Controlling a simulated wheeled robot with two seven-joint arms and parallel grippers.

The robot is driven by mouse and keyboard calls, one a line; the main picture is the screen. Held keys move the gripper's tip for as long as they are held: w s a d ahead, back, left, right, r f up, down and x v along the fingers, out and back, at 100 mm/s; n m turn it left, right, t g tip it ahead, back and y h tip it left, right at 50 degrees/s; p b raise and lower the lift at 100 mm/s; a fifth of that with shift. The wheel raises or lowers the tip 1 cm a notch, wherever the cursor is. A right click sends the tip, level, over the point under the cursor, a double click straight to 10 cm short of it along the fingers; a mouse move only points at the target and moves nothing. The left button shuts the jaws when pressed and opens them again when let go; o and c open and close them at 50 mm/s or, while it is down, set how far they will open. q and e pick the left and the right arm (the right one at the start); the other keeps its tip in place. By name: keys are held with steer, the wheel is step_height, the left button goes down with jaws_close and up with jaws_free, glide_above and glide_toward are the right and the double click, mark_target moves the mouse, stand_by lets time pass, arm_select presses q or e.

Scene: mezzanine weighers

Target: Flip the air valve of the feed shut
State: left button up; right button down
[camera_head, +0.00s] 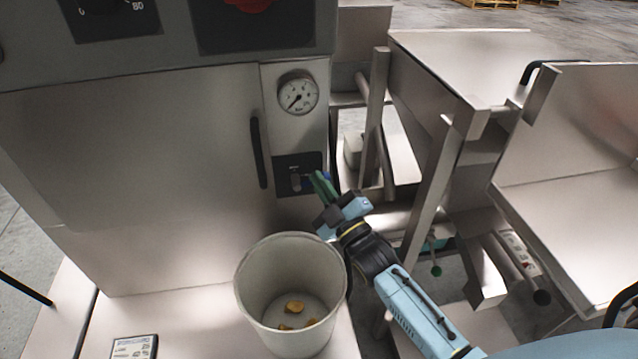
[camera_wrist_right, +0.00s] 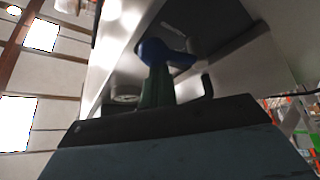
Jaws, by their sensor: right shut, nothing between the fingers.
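The air valve (camera_head: 296,181) sits on a small dark plate on the steel cabinet front, below the round pressure gauge (camera_head: 298,93). In the right wrist view a dark blue piece, which looks like the valve's handle (camera_wrist_right: 165,52), is in front of the dark plate, just past my green fingertips. My right gripper (camera_head: 323,184) is shut and empty, beside the right edge of the valve plate. I cannot tell whether its fingertips touch the handle. The handle's exact angle is hard to read. My left gripper is not in view.
A pale bucket (camera_head: 290,295) with several yellowish pieces inside stands below my right gripper. A black door handle (camera_head: 258,153) is left of the valve. Steel frames and chutes (camera_head: 455,70) stand to the right. A small labelled box (camera_head: 134,347) lies at bottom left.

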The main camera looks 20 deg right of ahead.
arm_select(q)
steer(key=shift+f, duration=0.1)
arm_select(e)
steer(key=shift+f, duration=0.1)
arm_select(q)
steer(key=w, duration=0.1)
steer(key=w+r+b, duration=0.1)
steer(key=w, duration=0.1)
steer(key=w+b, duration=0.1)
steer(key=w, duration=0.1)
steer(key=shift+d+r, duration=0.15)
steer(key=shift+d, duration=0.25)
arm_select(e)
steer(key=m+h, duration=0.1)
steer(key=m, duration=0.1)
steer(key=f+m+t+h, duration=0.1)
steer(key=m, duration=0.1)
steer(key=shift+d, duration=0.2)
